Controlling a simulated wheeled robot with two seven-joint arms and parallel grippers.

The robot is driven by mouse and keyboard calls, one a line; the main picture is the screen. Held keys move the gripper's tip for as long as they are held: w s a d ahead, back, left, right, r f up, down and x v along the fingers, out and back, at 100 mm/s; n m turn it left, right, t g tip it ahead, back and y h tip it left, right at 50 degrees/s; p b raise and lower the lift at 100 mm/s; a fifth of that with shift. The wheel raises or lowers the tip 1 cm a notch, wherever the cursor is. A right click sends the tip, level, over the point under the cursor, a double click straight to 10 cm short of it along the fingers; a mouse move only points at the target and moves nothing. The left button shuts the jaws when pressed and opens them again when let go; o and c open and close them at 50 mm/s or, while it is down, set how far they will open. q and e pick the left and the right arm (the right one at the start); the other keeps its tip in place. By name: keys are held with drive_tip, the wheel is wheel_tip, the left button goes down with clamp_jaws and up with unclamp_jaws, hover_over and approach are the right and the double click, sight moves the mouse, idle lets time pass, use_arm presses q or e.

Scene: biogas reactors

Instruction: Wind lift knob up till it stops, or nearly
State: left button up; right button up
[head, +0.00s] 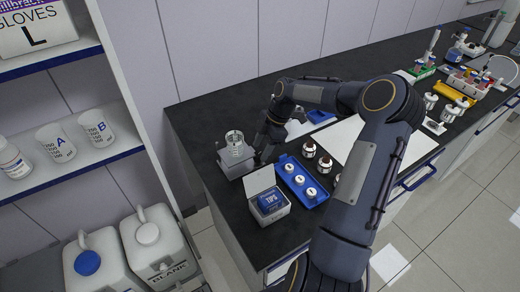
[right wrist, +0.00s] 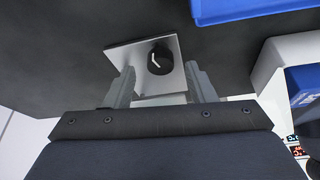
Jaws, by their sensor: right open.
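The lift knob (right wrist: 158,60) is a round black knob with a white mark, on a bright metal plate (right wrist: 125,54) in the right wrist view. My right gripper (right wrist: 160,68) is open, with one finger on each side of the knob in that view. I see clear gaps between the fingers and the knob, and the grip is empty. In the head view the right gripper (head: 258,158) is beside the grey lift unit (head: 229,162), which has a clear beaker (head: 235,139) on top. The knob is hidden there. My left gripper is out of view.
A white box of blue tips (head: 270,204) and a blue tray with white-capped pieces (head: 311,194) stand close in front of the gripper. The black bench (head: 205,118) is clear behind the lift unit.

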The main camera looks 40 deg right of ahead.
drive_tip(key=shift+x, duration=0.85)
drive_tip(key=c, duration=1)
drive_tip(key=shift+o, duration=0.2)
drive_tip(key=m+b, duration=0.2)
drive_tip(key=shift+s+f+m+t+h, duration=0.15)
drive_tip(key=shift+f+m+t+h, duration=0.05)
drive_tip(key=shift+m+t+h, duration=0.2)
drive_tip(key=shift+a+r+m+t+b, duration=0.15)
drive_tip(key=shift+m+t+b, duration=0.25)
drive_tip(key=shift+m+b, duration=0.45)
drive_tip(key=shift+r, duration=0.1)
drive_tip(key=o, duration=1)
drive_tip(key=shift+c, duration=0.2)
